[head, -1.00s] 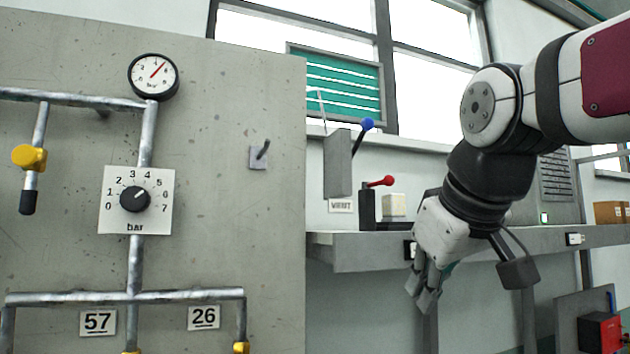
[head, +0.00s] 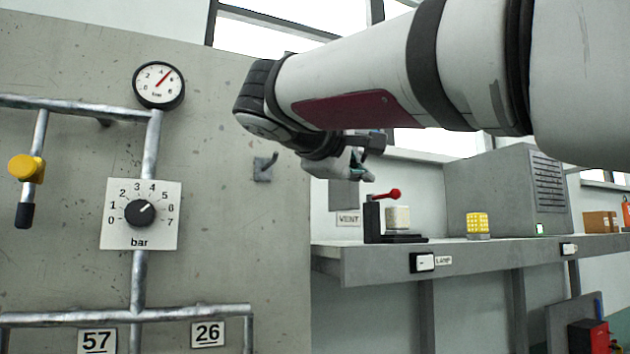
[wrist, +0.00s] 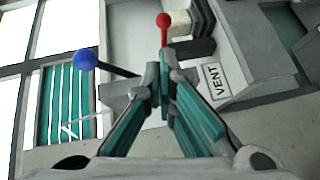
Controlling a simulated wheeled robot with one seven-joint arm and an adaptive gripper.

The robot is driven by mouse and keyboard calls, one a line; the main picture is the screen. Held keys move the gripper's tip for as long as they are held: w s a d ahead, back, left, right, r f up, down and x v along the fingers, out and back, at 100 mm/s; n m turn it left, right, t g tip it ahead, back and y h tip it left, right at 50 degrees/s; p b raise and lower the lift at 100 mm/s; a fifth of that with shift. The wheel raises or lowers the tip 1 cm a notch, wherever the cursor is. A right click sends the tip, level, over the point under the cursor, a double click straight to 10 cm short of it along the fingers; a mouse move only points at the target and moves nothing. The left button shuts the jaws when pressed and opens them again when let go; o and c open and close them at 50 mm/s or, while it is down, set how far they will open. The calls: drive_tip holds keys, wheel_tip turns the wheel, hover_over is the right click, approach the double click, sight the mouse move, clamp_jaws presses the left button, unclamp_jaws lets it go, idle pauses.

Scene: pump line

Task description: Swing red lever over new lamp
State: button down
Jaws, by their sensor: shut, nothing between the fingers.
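The red lever (head: 390,194) sits on a dark upright post on the shelf, its ball end pointing right. A whitish ribbed lamp (head: 398,217) stands right beside the post on a black base. I cannot tell whether the lever passes over it or beside it. A yellow, glowing-looking lamp (head: 478,222) stands apart, further right. My gripper (head: 368,177) is up and left of the red lever, near the vent plate. In the wrist view its fingertips (wrist: 160,82) are together and empty, with the red ball (wrist: 163,20) and whitish lamp (wrist: 181,22) beyond them.
A blue-ball lever (wrist: 86,59) is close left of the fingers in the wrist view. The VENT sign (head: 348,219) hangs below. A hook (head: 263,168) sticks out of the concrete panel. The shelf edge (head: 380,268) carries a lamp switch (head: 423,262). A grey cabinet (head: 500,190) stands behind.

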drive_tip(key=p, duration=0.2)
approach(383, 196)
drive_tip(key=r+x, duration=0.1)
drive_tip(key=x, duration=0.4)
drive_tip(key=shift+s+f, duration=0.15)
drive_tip(key=shift+s, duration=0.05)
